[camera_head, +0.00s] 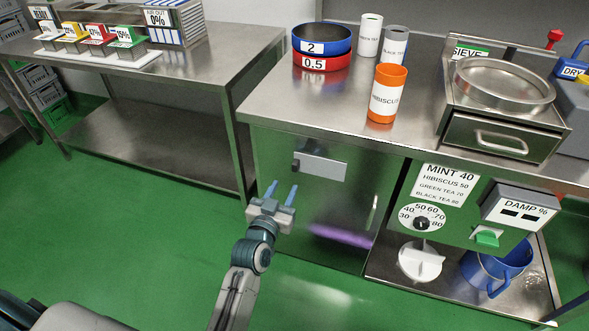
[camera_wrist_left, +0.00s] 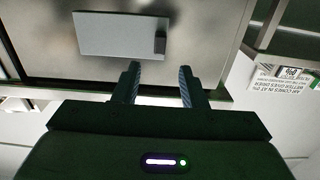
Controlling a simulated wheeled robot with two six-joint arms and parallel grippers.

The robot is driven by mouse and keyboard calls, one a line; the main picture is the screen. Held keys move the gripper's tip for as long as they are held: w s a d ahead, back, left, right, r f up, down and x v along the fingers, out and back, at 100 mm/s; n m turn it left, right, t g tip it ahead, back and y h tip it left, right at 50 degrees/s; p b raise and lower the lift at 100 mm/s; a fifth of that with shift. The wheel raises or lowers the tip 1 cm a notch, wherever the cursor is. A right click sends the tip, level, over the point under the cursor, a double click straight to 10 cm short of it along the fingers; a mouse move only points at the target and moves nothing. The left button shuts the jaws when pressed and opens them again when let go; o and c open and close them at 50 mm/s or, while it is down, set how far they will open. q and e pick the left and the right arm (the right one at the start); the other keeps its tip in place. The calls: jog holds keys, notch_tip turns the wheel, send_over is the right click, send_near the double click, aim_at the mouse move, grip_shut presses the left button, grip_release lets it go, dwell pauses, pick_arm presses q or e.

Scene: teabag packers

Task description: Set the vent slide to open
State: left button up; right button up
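A pale rectangular plate (camera_head: 320,167), which looks like the vent slide, is on the steel cabinet front (camera_head: 270,150). A small dark knob (camera_head: 296,163) sits at its left end. In the left wrist view the plate (camera_wrist_left: 112,34) shows at the top, with the knob (camera_wrist_left: 160,42) at its right end. My left gripper (camera_head: 281,190) is open and empty, below and slightly left of the knob. In the left wrist view its two fingers (camera_wrist_left: 158,86) point toward the cabinet, apart from the knob. I cannot tell the slide's setting. My right gripper is not in view.
A handle (camera_head: 372,212) is at the cabinet's right edge. A damp meter (camera_head: 520,210), a dial (camera_head: 421,218) and a green switch (camera_head: 487,236) are further right. Canisters and sieve rings (camera_head: 322,47) stand on the counter above. The green floor left of the cabinet is clear.

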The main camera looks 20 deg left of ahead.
aim_at(294, 168)
pick_arm(q)
jog(key=w, duration=0.8)
jog(key=shift+w+d+p, duration=0.1)
jog(key=shift+d+p, duration=0.05)
jog(key=shift+p, duration=0.15)
jog(key=shift+w, duration=0.25)
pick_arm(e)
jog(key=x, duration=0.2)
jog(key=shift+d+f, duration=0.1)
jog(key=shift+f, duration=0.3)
pick_arm(q)
grip_shut()
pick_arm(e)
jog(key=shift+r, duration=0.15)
